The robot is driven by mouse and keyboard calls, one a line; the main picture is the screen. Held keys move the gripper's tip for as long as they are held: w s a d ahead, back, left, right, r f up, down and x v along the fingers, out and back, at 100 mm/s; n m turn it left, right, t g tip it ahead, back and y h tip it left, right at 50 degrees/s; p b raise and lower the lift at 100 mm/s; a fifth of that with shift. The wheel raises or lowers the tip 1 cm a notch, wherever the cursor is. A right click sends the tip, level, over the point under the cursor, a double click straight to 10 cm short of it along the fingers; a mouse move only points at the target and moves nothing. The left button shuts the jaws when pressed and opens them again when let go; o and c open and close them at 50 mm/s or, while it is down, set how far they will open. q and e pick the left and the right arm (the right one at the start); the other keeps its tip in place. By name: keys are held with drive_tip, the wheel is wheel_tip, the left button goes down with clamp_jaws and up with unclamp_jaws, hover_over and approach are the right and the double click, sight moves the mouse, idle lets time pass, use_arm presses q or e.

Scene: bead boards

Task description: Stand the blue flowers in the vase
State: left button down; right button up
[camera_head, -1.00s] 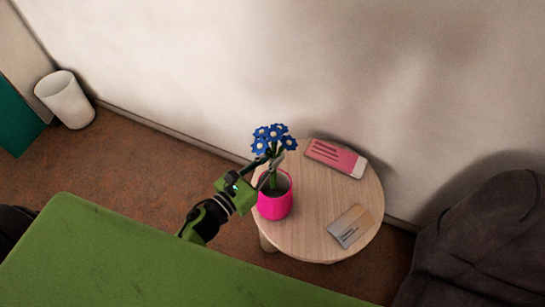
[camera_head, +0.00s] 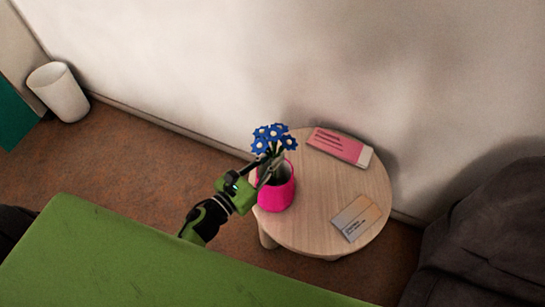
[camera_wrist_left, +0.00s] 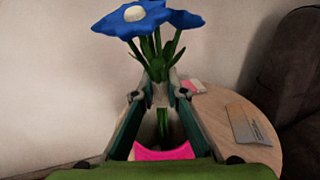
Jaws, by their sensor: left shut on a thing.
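The blue flowers (camera_head: 274,136) are a bunch with pale centres on green stems. My left gripper (camera_head: 265,172) is shut on their stems, and they stand upright above the pink vase (camera_head: 276,194). In the left wrist view the blue flowers (camera_wrist_left: 146,18) rise above the fingertips of my left gripper (camera_wrist_left: 160,92). The stems run down between the fingers toward the rim of the vase (camera_wrist_left: 162,152). The lower ends of the stems are hidden, so I cannot tell how deep they reach. My right gripper is not in view.
The vase stands on the left part of a round wooden table (camera_head: 318,215). A pink box (camera_head: 338,146) and a grey-tan card (camera_head: 355,217) lie on it. A white bin (camera_head: 58,92) stands far left; a dark armchair (camera_head: 485,235) is at right.

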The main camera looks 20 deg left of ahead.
use_arm(q)
drive_tip(key=shift+f, duration=0.3)
drive_tip(key=c, duration=2)
unclamp_jaws()
drive_tip(key=shift+o, duration=0.2)
drive_tip(key=v, duration=1.2)
